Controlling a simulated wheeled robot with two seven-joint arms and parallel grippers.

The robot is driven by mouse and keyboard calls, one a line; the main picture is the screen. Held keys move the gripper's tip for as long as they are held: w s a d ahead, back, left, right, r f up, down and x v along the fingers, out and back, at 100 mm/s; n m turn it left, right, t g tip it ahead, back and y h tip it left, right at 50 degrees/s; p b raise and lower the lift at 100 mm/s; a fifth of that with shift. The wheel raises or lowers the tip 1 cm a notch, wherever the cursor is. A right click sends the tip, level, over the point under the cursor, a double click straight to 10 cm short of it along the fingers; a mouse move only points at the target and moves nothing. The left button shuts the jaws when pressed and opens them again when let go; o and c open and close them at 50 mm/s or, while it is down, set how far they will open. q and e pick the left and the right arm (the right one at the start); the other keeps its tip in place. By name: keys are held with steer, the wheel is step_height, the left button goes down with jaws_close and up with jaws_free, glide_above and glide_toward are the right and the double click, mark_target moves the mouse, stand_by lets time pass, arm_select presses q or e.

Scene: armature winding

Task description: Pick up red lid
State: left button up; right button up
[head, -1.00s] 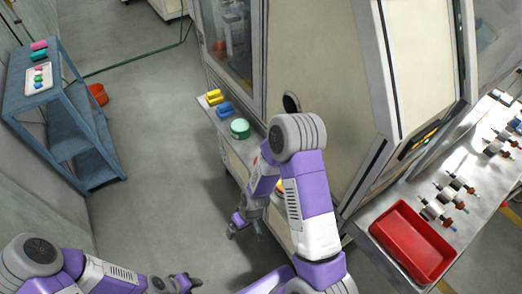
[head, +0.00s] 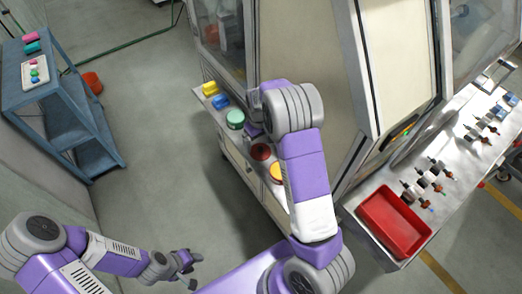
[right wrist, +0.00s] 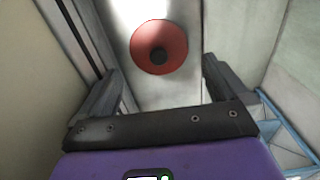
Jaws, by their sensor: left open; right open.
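The red lid (head: 261,152) is a round disc on the narrow ledge along the machine's left side. It also shows in the right wrist view as a red disc (right wrist: 160,44) with a dark round centre. My right gripper (right wrist: 162,80) is open and empty, its two fingers on either side of the view with the red lid beyond and between them, not touching it. In the head view the right arm partly hides this gripper. My left gripper (head: 191,268) is open and empty over the floor at the bottom, far from the lid.
A green round piece (head: 235,118), a blue piece (head: 221,102) and a yellow piece (head: 210,88) sit further along the ledge. An orange-yellow disc (head: 278,172) lies nearer me. A red tray (head: 370,207) is on the right bench. A blue shelf (head: 88,112) stands left.

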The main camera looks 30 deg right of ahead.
mark_target(260, 148)
step_height(260, 148, down, 4)
steer(key=shift+s+d+f, duration=0.1)
steer(key=shift+s+f, duration=0.05)
steer(key=shift+f, duration=0.05)
steer(key=shift+c, duration=0.3)
steer(key=c, duration=0.7)
steer(key=shift+r, duration=0.2)
